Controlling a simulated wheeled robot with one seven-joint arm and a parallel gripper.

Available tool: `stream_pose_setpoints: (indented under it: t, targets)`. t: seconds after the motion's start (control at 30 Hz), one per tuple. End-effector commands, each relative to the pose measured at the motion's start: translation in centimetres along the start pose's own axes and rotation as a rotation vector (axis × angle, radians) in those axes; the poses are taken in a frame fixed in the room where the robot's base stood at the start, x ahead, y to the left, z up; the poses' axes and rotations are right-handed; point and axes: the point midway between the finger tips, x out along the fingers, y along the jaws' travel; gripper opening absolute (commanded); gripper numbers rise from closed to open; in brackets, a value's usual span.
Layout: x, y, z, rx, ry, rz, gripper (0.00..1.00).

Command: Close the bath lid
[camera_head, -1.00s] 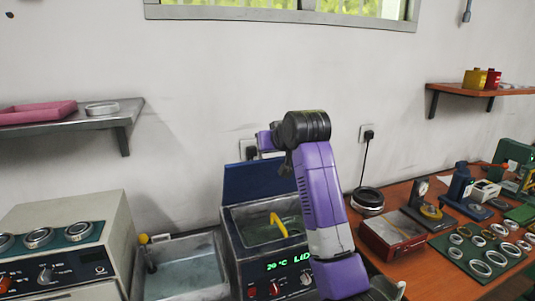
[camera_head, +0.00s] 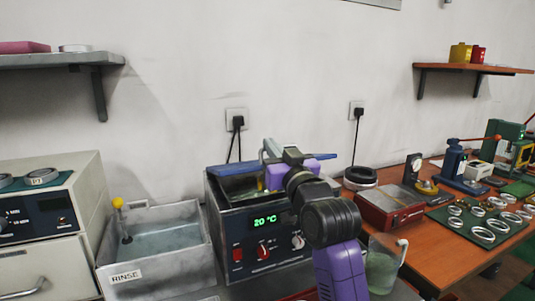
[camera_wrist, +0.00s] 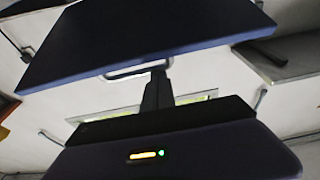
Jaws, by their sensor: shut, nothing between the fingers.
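A yellow piece (camera_head: 260,184) shows in the opening. My gripper (camera_head: 271,147) is at the lid, partly hidden by my wrist; contact is unclear in this view. In the wrist view the lid (camera_wrist: 150,35) fills the top as a tilted slab, with a pale handle (camera_wrist: 125,72) beside my shut, empty fingertips (camera_wrist: 158,73).
A rinse tank (camera_head: 160,245) with a yellow-knobbed lever stands left of the bath. A glass jug (camera_head: 383,265) stands at the right front. A red-fronted box (camera_head: 390,208) and several rings lie on the right bench. A shelf (camera_head: 60,60) hangs at upper left.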

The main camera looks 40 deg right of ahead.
Motion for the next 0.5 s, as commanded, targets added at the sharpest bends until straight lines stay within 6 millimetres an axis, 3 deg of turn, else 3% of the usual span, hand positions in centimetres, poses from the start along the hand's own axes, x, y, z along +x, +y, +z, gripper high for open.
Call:
stream_pose_setpoints:
  t: [0.03,0.5]
  targets:
    - [-0.8,0.0,2.0,0.000,0.024,-0.001,0.00]
    - [-3.8,0.1,5.8,0.001,0.203,-0.002,0.00]
